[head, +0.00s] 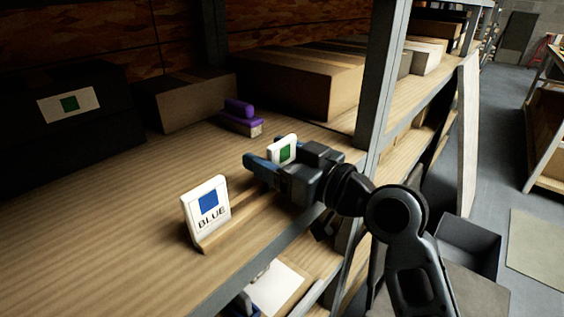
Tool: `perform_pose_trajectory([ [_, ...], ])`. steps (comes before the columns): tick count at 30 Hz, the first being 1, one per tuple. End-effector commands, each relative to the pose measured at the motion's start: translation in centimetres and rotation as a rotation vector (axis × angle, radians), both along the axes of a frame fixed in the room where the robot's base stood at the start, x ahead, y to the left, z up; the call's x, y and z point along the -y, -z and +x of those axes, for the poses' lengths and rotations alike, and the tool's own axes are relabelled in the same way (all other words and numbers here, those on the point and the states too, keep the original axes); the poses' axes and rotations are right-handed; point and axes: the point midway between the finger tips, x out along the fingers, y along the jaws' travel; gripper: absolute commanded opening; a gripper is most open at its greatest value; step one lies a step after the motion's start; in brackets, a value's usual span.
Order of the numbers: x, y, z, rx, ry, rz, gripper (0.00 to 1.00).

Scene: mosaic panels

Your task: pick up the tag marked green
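A white tag with a green square (284,151) shows upright just above and behind my gripper (263,170). Its lower part, where a word may be, is hidden by the gripper. My gripper reaches in from the right over the shelf's front edge, its blue-grey fingers around or in front of the tag's lower part. I cannot tell whether the fingers touch or grip the tag. A second white tag, with a blue square and the word BLUE (208,211), stands tilted back in a wooden strip (233,225) to the left of the gripper.
A purple object (240,113) lies on the wooden shelf (120,220) behind the tags. A grey upright post (382,75) rises close to the gripper's right. The shelf's left front is clear.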

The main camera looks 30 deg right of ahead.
Motion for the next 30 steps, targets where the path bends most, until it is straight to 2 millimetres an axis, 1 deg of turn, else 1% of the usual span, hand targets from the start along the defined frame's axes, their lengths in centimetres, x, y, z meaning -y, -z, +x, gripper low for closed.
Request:
perform_pose_trajectory([
  [1, 0.0, 0.0, 0.0, 0.0, 0.0, 0.0, 0.61],
  [8, 0.0, 0.0, 0.0, 0.0, 0.0, 0.0, 0.39],
  [16, 0.0, -0.1, 0.0, 0.001, 0.0, 0.0, 0.39],
  [20, 0.0, -0.8, 0.0, 0.003, 0.0, -0.002, 0.39],
  [23, 0.0, -1.8, 0.0, 0.005, -0.001, -0.002, 0.39],
  [26, 0.0, -3.4, 0.0, 0.006, -0.001, -0.003, 0.39],
  [27, 0.0, -4.2, 0.0, 0.008, -0.001, -0.004, 0.39],
  [28, 0.4, -4.5, -0.1, 0.005, 0.003, -0.002, 0.39],
  [30, 1.8, -5.1, -0.9, 0.006, 0.006, -0.001, 0.39],
])
